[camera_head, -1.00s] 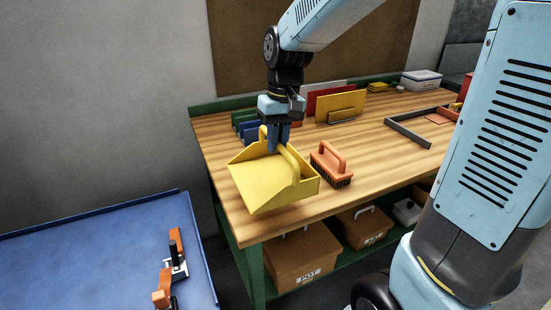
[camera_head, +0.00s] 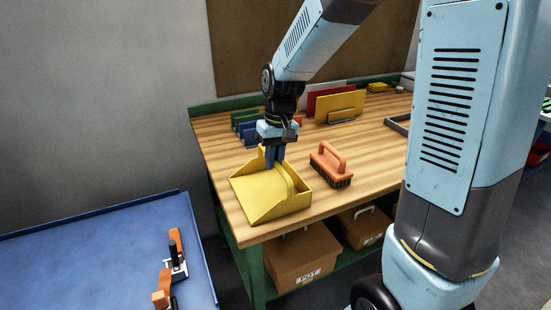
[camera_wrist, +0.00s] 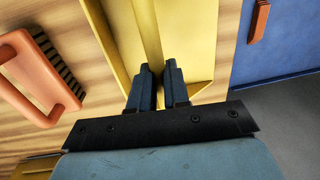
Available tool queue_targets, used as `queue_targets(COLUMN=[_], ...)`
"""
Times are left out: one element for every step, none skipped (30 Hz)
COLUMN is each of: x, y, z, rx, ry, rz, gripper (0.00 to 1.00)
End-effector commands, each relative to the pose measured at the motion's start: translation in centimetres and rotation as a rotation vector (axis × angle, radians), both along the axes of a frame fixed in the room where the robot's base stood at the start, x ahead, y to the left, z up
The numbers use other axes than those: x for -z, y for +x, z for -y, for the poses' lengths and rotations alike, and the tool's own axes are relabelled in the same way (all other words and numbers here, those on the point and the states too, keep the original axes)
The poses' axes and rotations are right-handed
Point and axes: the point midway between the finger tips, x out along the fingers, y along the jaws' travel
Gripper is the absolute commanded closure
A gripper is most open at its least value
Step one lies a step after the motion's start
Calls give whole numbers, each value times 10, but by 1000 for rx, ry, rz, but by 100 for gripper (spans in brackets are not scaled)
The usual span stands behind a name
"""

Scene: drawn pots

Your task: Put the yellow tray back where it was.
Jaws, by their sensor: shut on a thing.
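The yellow tray (camera_head: 258,190) is shaped like a dustpan, with raised sides and a central handle. It is at the left front corner of the wooden workbench (camera_head: 232,224), its open edge towards the lower left. My gripper (camera_head: 274,162) points down and is shut on the tray's handle. The tray looks level and on or just above the bench top; I cannot tell if it touches. In the wrist view the fingers (camera_wrist: 160,82) close around the yellow handle ridge (camera_wrist: 148,35).
An orange-handled brush (camera_head: 331,165) stands close right of the tray. Blue and green holders (camera_head: 245,127) and upright yellow and red panels (camera_head: 340,106) stand behind. A blue table (camera_head: 95,255) with an orange-and-black tool (camera_head: 174,262) is at left. Brown boxes (camera_head: 300,258) sit below.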

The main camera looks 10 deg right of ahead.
Motion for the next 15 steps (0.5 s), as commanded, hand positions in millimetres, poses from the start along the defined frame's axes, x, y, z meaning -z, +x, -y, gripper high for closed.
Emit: queue_targets(x=[0, 0, 1, 1, 1, 1, 1, 1, 1, 1, 1, 1, 1, 1, 1], y=[0, 0, 0, 0, 0, 0, 0, 0, 0, 0, 0, 0, 0, 0, 0], z=[0, 0, 0, 0, 0, 0, 0, 0, 0, 0, 0, 0, 0, 0, 0], rx=[0, 0, 0, 0, 0, 0, 0, 0, 1, 1, 1, 1, 1, 1, 1], ry=[0, 0, 0, 0, 0, 0, 0, 0, 0, 0, 0, 0, 0, 0, 0], rz=[0, 0, 0, 0, 0, 0, 0, 0, 0, 0, 0, 0, 0, 0, 0], gripper=[100, 100, 100, 100, 81, 77, 74, 72, 68, 65, 62, 59, 59, 59, 59])
